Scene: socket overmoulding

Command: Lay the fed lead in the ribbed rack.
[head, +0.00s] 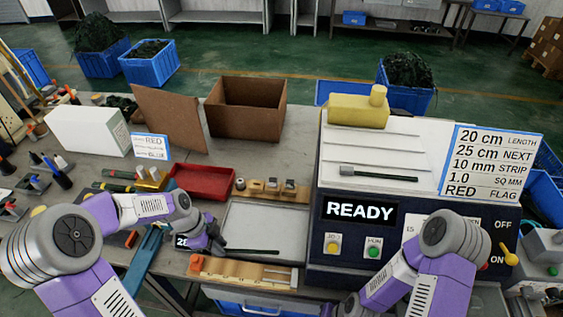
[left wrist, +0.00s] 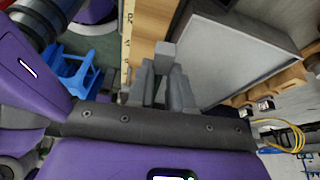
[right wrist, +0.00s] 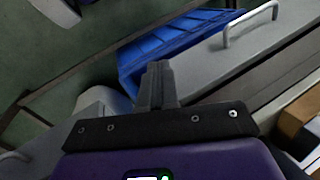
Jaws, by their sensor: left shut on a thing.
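My left gripper (head: 217,247) is shut at the front left corner of the pale tray (head: 270,225). A dark lead (head: 252,251) runs right from its jaws along the tray's front edge. I cannot tell for sure which fixture is the ribbed rack.
A wooden board (head: 230,275) with a scale lies in front of the tray. A red bin (head: 203,181) and a wooden block holder (head: 266,186) stand behind it. The machine with a READY display (head: 360,211) is at right. Tools and leads crowd the left.

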